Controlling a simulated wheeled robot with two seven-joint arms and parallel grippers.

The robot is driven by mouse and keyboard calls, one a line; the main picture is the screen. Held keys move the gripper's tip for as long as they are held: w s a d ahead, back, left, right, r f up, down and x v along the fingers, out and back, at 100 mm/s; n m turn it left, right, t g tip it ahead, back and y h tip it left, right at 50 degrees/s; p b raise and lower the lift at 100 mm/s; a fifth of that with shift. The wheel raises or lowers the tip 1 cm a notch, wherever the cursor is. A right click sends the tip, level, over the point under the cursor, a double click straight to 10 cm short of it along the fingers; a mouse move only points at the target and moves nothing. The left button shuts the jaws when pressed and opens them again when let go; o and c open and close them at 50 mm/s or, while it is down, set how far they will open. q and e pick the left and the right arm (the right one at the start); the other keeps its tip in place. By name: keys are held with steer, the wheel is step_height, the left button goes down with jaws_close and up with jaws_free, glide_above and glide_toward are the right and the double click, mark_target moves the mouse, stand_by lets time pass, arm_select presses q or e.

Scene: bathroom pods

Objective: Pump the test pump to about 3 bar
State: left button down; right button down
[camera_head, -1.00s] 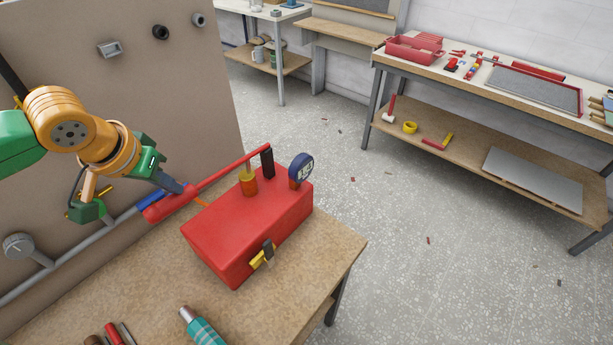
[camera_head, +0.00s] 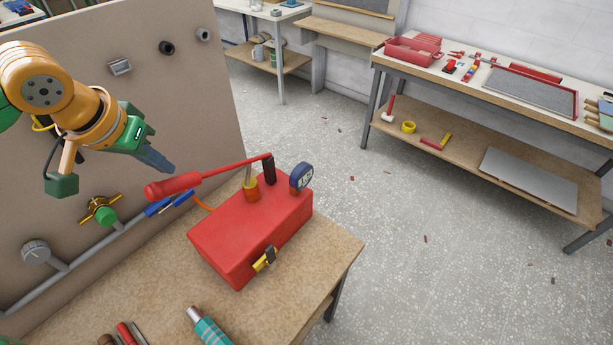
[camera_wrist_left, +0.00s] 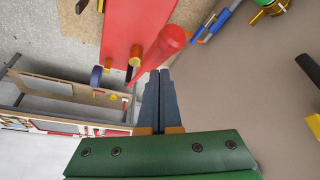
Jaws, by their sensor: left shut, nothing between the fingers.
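The red test pump (camera_head: 245,235) stands on the wooden bench, with a yellow latch on its front. Its red lever slopes gently down from the black post at the back to a thick red grip (camera_head: 174,186) at the left. A blue-rimmed gauge (camera_head: 301,177) sits on top; its figures are too small to read surely. My left gripper (camera_head: 168,168) is shut and empty, just above the grip, seemingly apart from it. In the left wrist view the closed fingers (camera_wrist_left: 160,74) point at the grip (camera_wrist_left: 172,38). My right gripper is not in view.
An upright brown panel (camera_head: 200,110) with a grey pipe, a green-and-brass valve (camera_head: 105,214) and fittings stands at the left.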

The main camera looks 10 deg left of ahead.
mark_target(171, 181)
arm_select(q)
steer(key=shift+w, duration=0.1)
step_height(171, 181, down, 12)
steer(key=r+b, duration=0.1)
steer(key=b, duration=0.5)
step_height(171, 181, up, 6)
steer(key=p, duration=0.7)
steer(key=shift+r, duration=0.25)
step_height(171, 181, up, 4)
steer(key=shift+f+b, duration=0.1)
steer(key=shift+b, duration=0.4)
steer(key=shift+r, duration=0.4)
